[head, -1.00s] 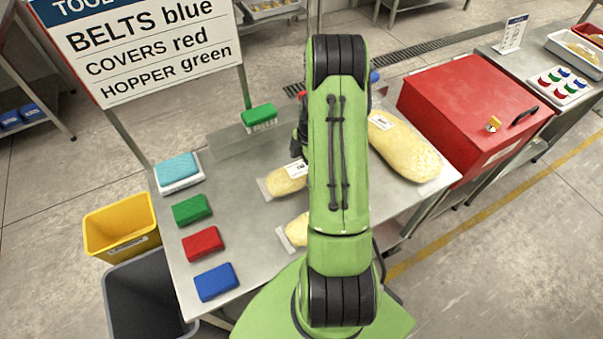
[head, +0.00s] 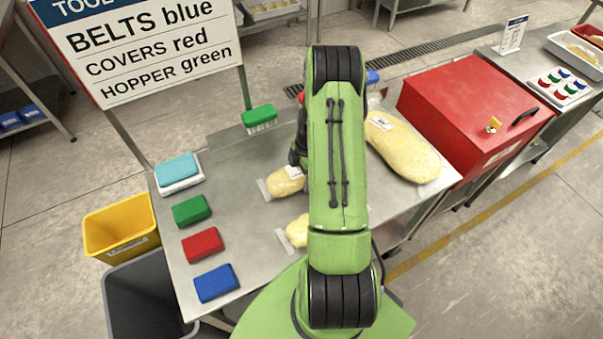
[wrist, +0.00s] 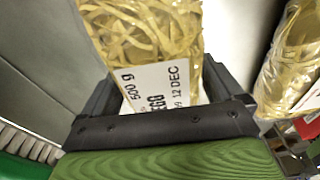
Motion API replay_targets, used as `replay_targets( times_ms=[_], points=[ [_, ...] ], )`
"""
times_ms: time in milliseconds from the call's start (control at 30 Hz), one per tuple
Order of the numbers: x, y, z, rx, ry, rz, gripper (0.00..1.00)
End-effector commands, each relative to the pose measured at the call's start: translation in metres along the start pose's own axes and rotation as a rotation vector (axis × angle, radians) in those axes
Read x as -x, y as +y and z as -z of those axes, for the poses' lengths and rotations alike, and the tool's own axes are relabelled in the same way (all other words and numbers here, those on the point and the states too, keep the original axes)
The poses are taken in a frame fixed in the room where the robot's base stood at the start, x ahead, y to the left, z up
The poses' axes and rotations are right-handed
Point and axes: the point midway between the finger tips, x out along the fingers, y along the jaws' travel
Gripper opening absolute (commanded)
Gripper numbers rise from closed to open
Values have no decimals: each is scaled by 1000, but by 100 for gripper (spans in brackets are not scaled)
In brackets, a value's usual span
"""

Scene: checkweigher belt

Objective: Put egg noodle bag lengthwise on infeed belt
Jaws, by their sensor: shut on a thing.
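My gripper (wrist: 163,115) is shut on an egg noodle bag (wrist: 145,30), a clear bag of pale yellow noodles. In the wrist view its white label (wrist: 158,84) with "500 g" and "12 DEC" sits between the fingers, and the bag's far end is cut off. In the head view my arm hides most of the gripper; a small noodle bag (head: 285,184) shows just left of the arm, its label end toward the gripper. I cannot tell from the head view whether it is lifted. I cannot make out an infeed belt clearly.
Another small noodle bag (head: 297,231) lies nearer me, and a large one (head: 405,152) lies right of my arm. Green, red and blue blocks (head: 203,244) line the table's left side. A green brush (head: 259,117) is at the back. A red cabinet (head: 470,105) stands right.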

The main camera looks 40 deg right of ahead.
Motion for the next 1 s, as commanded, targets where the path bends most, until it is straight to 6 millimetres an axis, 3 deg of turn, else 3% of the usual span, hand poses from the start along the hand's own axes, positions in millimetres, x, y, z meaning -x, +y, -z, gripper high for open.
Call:
replay_targets(
  times_ms=[133, 400, 500, 1000],
  points=[
    [13, 1, 2, 2, -1, -3, 41],
    [77, 1, 12, 2, -2, -5, 41],
    [92, 1, 14, 2, -1, -3, 41],
    [100, 0, 15, 0, 0, -1, 41]
  ],
)
